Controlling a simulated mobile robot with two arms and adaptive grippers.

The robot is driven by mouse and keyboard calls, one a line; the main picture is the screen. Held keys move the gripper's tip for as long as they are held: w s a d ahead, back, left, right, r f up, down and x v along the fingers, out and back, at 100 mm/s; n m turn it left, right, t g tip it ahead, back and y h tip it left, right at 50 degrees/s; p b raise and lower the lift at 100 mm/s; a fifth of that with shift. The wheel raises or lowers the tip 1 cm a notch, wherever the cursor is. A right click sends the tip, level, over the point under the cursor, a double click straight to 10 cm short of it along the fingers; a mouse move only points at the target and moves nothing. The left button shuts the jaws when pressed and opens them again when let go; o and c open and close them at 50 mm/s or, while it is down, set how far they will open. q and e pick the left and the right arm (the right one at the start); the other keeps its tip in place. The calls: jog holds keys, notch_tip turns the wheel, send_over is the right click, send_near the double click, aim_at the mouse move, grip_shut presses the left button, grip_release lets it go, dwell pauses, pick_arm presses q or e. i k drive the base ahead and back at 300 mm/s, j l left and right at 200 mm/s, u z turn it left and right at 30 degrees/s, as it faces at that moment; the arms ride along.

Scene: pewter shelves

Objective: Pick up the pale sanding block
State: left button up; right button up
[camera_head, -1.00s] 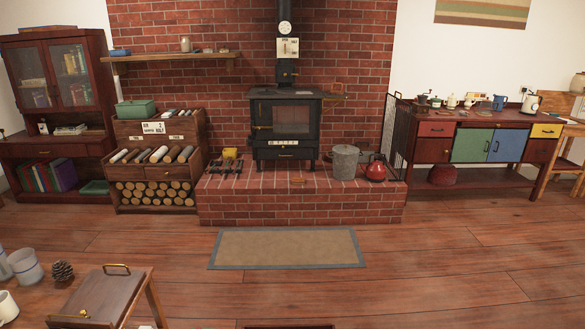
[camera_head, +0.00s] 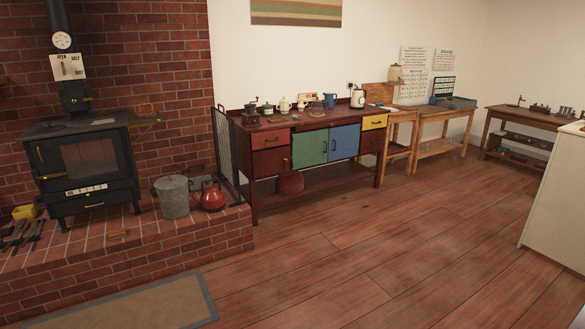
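I cannot make out a pale sanding block for certain in the head view. A small tan-brown piece (camera_head: 118,233) lies on the brick hearth (camera_head: 160,247) in front of the black stove, too small to identify. Small items on the sideboard and the far workbench are also too small to tell apart. Neither of my grippers is in view.
The black stove (camera_head: 88,165), grey bucket (camera_head: 173,197) and red kettle (camera_head: 213,196) stand on the left. A dark sideboard (camera_head: 268,190), wooden benches (camera_head: 440,143) and a far workbench (camera_head: 525,117) line the walls. A pale cabinet (camera_head: 560,205) stands right. The middle floor is clear.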

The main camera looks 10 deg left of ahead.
aim_at(113, 235)
jog(key=i+l+u, duration=0.1)
jog(key=i, duration=0.4)
jog(key=i+l+u, duration=0.1)
jog(key=i, duration=0.45)
jog(key=i+l, duration=0.2)
jog(key=i, duration=0.3)
jog(key=i+j+u, duration=0.2)
jog(key=i+u, duration=0.2)
jog(key=i+j+u, duration=0.1)
jog(key=i+u, duration=0.75)
jog(key=i+l+u, duration=0.25)
jog(key=u, duration=0.15)
jog(key=i+j+u, duration=0.15)
jog(key=i+u, duration=0.3)
jog(key=i, duration=0.15)
jog(key=i+u, duration=0.4)
jog(key=i, duration=0.25)
